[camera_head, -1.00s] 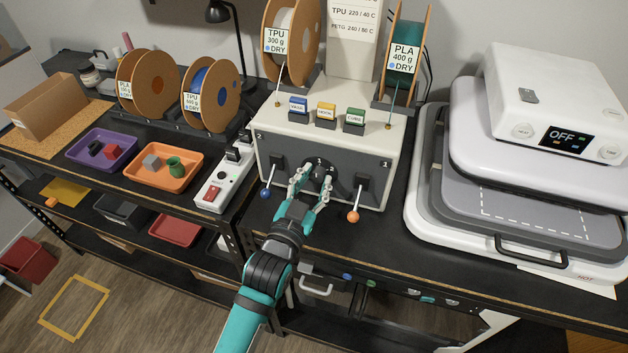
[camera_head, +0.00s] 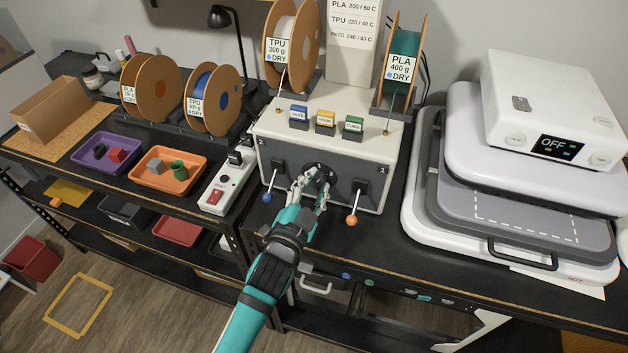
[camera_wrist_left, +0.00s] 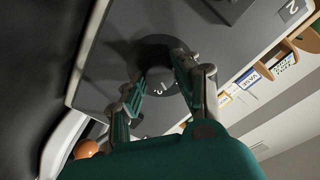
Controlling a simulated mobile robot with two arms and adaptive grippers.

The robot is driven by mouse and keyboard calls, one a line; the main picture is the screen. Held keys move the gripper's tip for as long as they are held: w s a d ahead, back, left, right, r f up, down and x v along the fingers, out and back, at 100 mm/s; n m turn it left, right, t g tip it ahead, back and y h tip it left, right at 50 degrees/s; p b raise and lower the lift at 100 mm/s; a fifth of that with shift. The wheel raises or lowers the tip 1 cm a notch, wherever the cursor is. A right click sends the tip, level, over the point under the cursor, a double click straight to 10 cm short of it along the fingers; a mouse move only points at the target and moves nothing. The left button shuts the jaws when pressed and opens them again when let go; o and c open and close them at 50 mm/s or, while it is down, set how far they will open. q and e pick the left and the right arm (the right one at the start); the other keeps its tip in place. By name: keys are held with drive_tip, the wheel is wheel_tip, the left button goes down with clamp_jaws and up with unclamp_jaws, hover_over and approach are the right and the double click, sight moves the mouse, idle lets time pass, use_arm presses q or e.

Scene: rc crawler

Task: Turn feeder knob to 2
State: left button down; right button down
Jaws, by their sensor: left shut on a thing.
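The feeder (camera_head: 279,119) is a cream box with a dark grey front panel. Its round dark knob (camera_head: 317,175) sits in the middle of the front, mostly hidden behind my left gripper. My left gripper (camera_head: 312,182) is at the panel with its fingers closed around the knob. In the left wrist view, the two fingertips (camera_wrist_left: 160,85) stand on either side of the dark knob (camera_wrist_left: 154,55), with a white mark on the panel beside it. The number the knob points at cannot be read. My right gripper is not in view.
A blue-tipped lever (camera_head: 268,196) and an orange-tipped lever (camera_head: 351,220) flank the knob closely. Blue, yellow and green blocks (camera_head: 326,120) sit on the feeder's top. A power strip (camera_head: 227,180) stands left, a heat press (camera_head: 515,215) right.

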use_arm(q)
drive_tip(key=m+p, duration=0.1)
drive_tip(key=m, duration=0.2)
drive_tip(key=shift+r+m, duration=0.1)
drive_tip(key=shift+m, duration=0.2)
drive_tip(key=shift+m+y, duration=0.3)
drive_tip(key=shift+m, duration=1.1)
drive_tip(key=c, duration=1)
unclamp_jaws()
drive_tip(key=shift+o, duration=0.2)
drive_tip(key=v, duration=1.2)
